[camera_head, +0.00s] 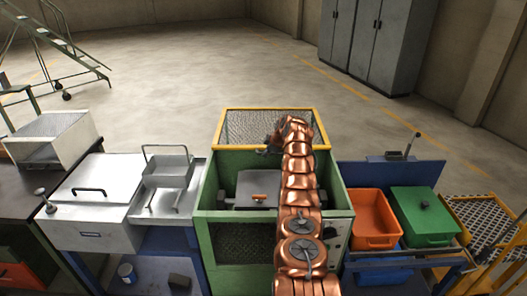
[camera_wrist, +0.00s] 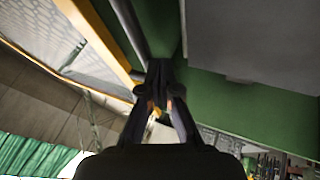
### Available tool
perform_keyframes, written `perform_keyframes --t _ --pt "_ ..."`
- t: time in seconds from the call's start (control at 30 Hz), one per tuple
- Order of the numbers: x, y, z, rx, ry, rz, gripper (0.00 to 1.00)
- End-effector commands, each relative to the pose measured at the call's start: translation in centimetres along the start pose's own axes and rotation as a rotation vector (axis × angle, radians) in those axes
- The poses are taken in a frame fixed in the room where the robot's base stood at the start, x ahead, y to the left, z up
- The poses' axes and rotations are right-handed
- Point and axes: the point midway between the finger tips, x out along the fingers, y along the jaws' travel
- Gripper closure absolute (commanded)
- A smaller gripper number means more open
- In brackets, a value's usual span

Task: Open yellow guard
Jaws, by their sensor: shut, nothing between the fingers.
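The yellow guard (camera_head: 247,127) is a yellow-framed mesh panel at the back top of the green furnace (camera_head: 209,195). Its frame stretches across the furnace's full width. In the wrist view its yellow edge and mesh (camera_wrist: 92,38) run diagonally on the left. My gripper (camera_head: 268,146) is at the guard's lower edge, near its middle. The wrist view shows my gripper (camera_wrist: 160,70) shut and empty, with its tips close beside the yellow frame; whether they touch it I cannot tell. My copper-coloured arm hides the right part of the guard and furnace.
A grey lid with an orange handle (camera_head: 258,197) sits inside the furnace. A white box (camera_head: 92,188) and metal tray (camera_head: 168,172) stand left. Orange (camera_head: 373,219) and green (camera_head: 425,216) bins stand right.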

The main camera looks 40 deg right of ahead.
Motion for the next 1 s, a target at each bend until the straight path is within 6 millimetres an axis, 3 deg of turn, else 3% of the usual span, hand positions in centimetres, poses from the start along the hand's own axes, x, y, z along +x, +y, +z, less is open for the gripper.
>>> perform_keyframes --t 1.0 --pt "-0.1 0.1 1.5 0.009 -0.006 0.008 1.00"
